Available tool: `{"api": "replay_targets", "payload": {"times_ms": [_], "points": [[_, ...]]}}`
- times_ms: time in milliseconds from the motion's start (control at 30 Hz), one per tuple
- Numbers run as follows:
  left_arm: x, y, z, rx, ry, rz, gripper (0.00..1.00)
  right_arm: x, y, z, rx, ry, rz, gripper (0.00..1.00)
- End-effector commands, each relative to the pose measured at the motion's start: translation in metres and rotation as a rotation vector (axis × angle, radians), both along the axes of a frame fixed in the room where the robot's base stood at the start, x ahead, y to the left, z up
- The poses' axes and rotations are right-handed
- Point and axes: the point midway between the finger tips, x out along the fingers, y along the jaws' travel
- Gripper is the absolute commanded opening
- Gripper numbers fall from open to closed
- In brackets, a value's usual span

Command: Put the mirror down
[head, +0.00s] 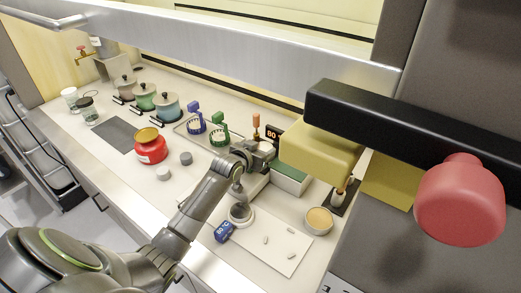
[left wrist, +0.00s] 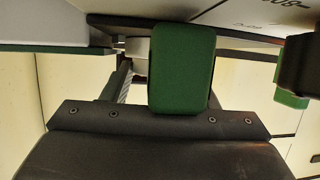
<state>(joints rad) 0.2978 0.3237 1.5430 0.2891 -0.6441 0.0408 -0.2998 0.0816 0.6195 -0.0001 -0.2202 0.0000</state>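My left arm reaches in from the lower left over the bench. Its gripper (head: 262,152) is at the arm's far end, beside an orange-handled tool and a small display reading 80. It is too small and crowded there to tell whether its fingers are open or shut. A round grey piece (head: 240,213) with a pale rim sits on the white mat (head: 284,257), just below my wrist; it may be the mirror, but I cannot be sure. In the left wrist view a green block (left wrist: 182,68) stands close above a dark screwed plate (left wrist: 160,120). My right gripper is not in view.
A red jar (head: 150,146) and several lidded pots stand left. A black bar with a red knob (head: 460,200) and yellow block (head: 320,152) blocks the right.

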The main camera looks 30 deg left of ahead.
Motion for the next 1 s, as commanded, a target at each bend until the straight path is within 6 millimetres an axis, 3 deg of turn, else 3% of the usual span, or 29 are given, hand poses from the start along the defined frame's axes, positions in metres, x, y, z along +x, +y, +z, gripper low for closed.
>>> {"api": "replay_targets", "payload": {"times_ms": [33, 167, 433, 567, 1000], "points": [[-0.002, 0.0, -0.006, -0.004, 0.014, 0.002, 0.59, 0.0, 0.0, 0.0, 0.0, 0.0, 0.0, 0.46], [-0.003, 0.0, -0.008, -0.005, 0.017, 0.002, 0.75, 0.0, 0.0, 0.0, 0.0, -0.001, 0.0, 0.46], [-0.003, 0.0, -0.01, -0.005, 0.023, 0.004, 0.75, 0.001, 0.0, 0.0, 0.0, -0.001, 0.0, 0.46], [-0.003, 0.0, 0.0, -0.005, 0.023, 0.004, 0.75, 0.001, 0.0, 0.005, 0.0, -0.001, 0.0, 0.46], [-0.059, 0.003, 0.024, -0.001, 0.014, 0.002, 0.75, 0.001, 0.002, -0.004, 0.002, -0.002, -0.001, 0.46]]}}
